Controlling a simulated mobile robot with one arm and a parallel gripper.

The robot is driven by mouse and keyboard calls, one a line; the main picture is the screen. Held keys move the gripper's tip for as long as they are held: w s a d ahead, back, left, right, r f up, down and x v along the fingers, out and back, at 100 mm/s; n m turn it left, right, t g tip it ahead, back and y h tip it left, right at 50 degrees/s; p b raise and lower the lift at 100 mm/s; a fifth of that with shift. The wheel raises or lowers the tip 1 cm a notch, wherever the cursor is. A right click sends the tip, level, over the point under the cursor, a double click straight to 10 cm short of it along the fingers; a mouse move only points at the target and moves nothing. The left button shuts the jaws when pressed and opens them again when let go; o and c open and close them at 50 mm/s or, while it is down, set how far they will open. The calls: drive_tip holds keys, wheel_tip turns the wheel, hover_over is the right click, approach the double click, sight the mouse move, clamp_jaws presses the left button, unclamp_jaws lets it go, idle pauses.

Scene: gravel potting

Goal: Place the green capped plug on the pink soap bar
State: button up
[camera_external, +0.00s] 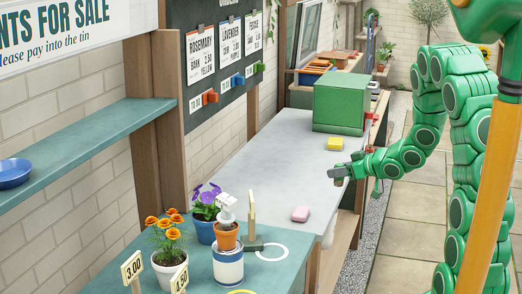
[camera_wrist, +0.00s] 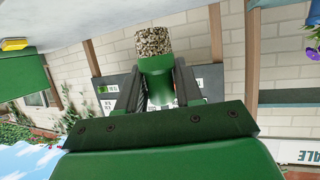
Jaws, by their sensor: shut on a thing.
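My gripper (camera_external: 338,173) is over the right part of the light grey worktop, to the right of and behind the pink soap bar (camera_external: 300,214), which lies flat on the worktop. In the wrist view my gripper (camera_wrist: 158,88) is shut on the green capped plug (camera_wrist: 157,68), a speckled gravel-like cylinder with a smooth green cap. The jaws grip the green part, and the gravel end sticks out beyond them. The soap bar does not show in the wrist view.
A yellow sponge-like block (camera_external: 336,144) and a large green box (camera_external: 340,103) stand further back. Orange flowers (camera_external: 166,225), purple flowers (camera_external: 205,205) and a blue-white tin (camera_external: 228,266) stand at the front. The worktop (camera_external: 262,180) left of my gripper is clear.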

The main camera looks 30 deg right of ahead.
drive_tip(key=w+a+f+n+g+y, duration=0.2)
drive_tip(key=w+a, duration=0.5)
drive_tip(key=a, duration=0.2)
hover_over(301, 210)
drive_tip(key=shift+w+f, duration=0.15)
drive_tip(key=shift+f, duration=3.75)
drive_tip(key=shift+f, duration=0.1)
drive_tip(key=o, duration=1)
drive_tip(key=shift+n, duration=0.3)
drive_tip(key=v, duration=1.2)
drive_tip(key=shift+f, duration=0.1)
drive_tip(key=shift+y, duration=0.3)
